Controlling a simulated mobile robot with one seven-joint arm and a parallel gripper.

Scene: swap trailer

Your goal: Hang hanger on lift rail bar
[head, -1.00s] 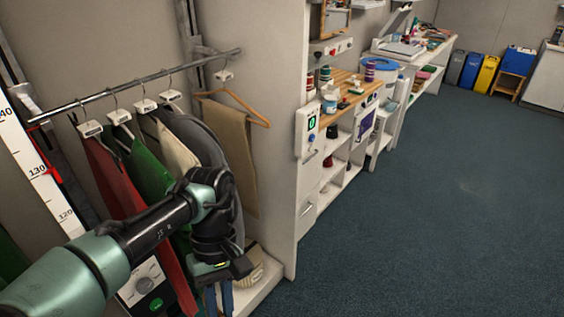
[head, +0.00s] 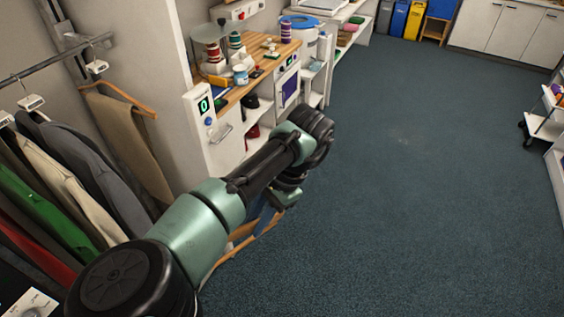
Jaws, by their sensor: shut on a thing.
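The lift rail bar (head: 60,58) is the metal rod at upper left, with several garments hanging from it. The hanger hangs low beneath the gripper, above the dark carpet. Its hook and the grip on it are hard to make out. My arm covers part of the hanger and garment.
A tan garment on a wooden hanger (head: 122,97) hangs by the white wall panel. Grey, cream, green and red garments fill the lower left. A control box reading 0 (head: 204,106) and a wood-topped workbench (head: 262,68) stand behind my arm. The carpet (head: 430,190) at right is clear.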

